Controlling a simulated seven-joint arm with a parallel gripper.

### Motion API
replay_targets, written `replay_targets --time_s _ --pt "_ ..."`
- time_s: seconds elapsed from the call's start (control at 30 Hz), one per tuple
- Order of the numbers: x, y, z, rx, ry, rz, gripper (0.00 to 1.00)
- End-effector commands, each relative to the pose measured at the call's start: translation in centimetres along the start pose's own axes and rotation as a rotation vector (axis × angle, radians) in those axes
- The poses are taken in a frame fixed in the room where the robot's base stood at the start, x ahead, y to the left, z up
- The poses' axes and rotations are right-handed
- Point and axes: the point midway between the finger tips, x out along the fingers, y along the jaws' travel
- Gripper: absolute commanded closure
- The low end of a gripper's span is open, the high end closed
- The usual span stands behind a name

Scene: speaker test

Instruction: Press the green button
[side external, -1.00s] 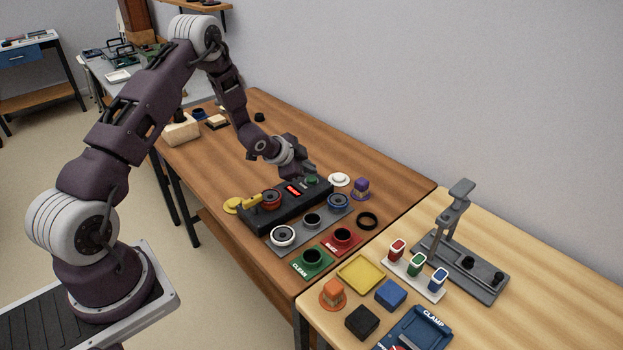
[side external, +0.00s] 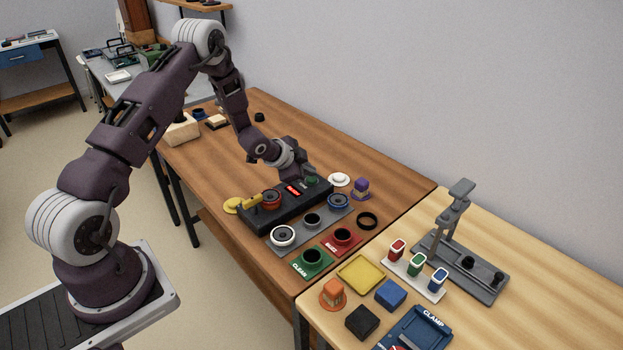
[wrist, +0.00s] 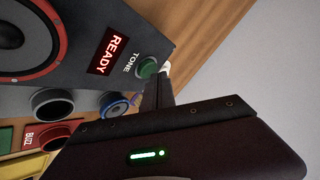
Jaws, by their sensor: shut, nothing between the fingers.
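The green button (wrist: 147,67) sits on the dark test box (side external: 262,217), beside the word TONE and the red READY display (wrist: 112,50). In the side view the green button (side external: 311,181) is at the box's far right end. My gripper (wrist: 160,76) is shut and empty. In the wrist view its dark fingertips overlap the right edge of the button. In the side view my gripper (side external: 308,173) is just above the button; I cannot tell whether it touches. A speaker with a red ring (side external: 271,199) is on the box, left of the display.
A grey plate with round sockets (side external: 282,236) lies before the box, with red BUZZ (side external: 341,238) and green CLEAR (side external: 312,258) pads nearer. A white disc (side external: 339,179) and purple piece (side external: 361,188) stand to the right. The wall is behind the table.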

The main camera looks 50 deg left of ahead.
Motion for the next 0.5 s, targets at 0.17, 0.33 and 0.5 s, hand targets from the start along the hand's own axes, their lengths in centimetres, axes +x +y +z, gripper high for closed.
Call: replay_targets --time_s 0.17,0.33,0.5 --pt "0.05 0.04 0.04 0.0 0.0 0.0 1.0" --pt "0.19 0.14 0.15 0.0 -0.001 0.0 1.0" --pt "0.34 0.26 0.26 0.0 -0.001 0.001 1.0"
